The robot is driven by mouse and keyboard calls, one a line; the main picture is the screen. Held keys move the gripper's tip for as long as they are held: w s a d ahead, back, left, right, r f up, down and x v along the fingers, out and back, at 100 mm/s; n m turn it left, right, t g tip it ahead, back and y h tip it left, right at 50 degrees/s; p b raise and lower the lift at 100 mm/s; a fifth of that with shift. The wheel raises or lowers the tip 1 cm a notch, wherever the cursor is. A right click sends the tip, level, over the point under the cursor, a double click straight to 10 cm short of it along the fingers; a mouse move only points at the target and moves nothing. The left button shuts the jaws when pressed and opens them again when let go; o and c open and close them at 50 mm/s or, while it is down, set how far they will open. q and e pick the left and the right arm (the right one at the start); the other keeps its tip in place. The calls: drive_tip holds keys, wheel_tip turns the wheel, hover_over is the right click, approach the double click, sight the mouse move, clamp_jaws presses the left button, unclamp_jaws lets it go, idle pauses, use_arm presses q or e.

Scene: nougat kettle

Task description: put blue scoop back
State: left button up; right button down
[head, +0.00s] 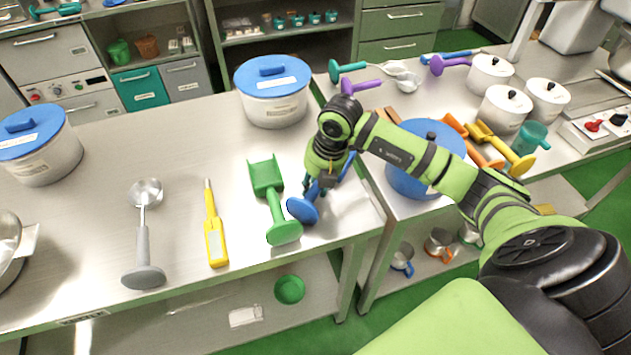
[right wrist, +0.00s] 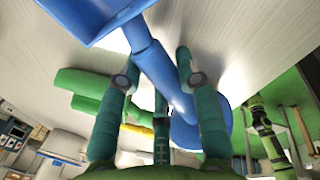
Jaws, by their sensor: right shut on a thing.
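The blue scoop (head: 303,209) is at the right part of the near steel table, just right of the green scoop (head: 268,190). My right gripper (head: 323,183) is over it from above and shut on its handle. In the head view the gripper hides much of the handle. I cannot tell whether the scoop touches the table. My left gripper is not in view.
A yellow spatula (head: 215,240) and a grey ladle (head: 143,250) lie left of the green scoop. Blue-lidded pots (head: 274,100) stand behind and at far left. Another blue-lidded pot (head: 410,180) and orange and yellow scoops (head: 505,150) are on the right table.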

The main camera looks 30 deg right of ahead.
drive_tip(key=c, duration=0.9)
unclamp_jaws()
drive_tip(key=shift+f, duration=0.1)
drive_tip(key=shift+o, duration=0.2)
drive_tip(key=b+v, duration=0.1)
drive_tip(key=v, duration=1.1)
drive_tip(key=shift+r+b, duration=0.2)
drive_tip(key=shift+b, duration=0.2)
drive_tip(key=shift+a+f, duration=0.1)
